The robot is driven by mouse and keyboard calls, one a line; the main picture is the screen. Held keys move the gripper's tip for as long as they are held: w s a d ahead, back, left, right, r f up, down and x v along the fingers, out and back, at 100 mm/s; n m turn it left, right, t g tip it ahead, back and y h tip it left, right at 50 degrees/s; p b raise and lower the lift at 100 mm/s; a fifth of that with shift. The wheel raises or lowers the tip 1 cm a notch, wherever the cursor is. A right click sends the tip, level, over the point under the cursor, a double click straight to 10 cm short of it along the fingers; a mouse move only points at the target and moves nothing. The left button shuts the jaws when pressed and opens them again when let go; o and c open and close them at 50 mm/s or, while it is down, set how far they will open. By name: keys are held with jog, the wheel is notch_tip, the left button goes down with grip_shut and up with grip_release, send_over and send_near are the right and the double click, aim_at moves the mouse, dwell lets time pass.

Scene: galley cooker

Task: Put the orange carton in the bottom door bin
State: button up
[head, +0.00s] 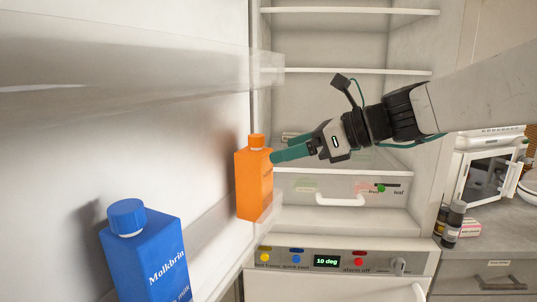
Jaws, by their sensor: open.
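The orange carton (254,182) with its orange cap stands upright at the open fridge door, at the far end of the bottom door bin (215,243). Its lower part is by the bin's translucent wall; I cannot tell how deep its base sits. My gripper (275,157) has teal fingers and points left, its tips right beside the carton's upper right side. The jaws are open; whether a finger touches the carton is unclear. A blue milk carton (150,255) stands upright nearer in the same door, its base cut off by the picture edge.
An upper translucent door bin (150,70) hangs above the cartons. Fridge shelves (350,72) and a drawer with a white handle (340,200) lie behind my gripper. A control panel (327,261) is below. A dark bottle (453,225) stands on the right counter.

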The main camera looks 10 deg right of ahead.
jog(key=s+d+f+n+g+h, duration=0.3)
jog(key=s+d+f+n+h, duration=0.1)
jog(key=s+f+n, duration=0.4)
jog(key=s+d+f+n+g+h, duration=0.3)
jog(key=s+f+n+h, duration=0.3)
jog(key=s+n, duration=0.7)
notch_tip(320, 180, down, 2)
jog(key=d+n, duration=0.1)
jog(key=n, duration=0.3)
jog(key=shift+s+d+g+h, duration=0.3)
jog(key=shift+d+h, duration=0.05)
jog(key=shift+h, duration=0.05)
jog(key=shift+f, duration=0.1)
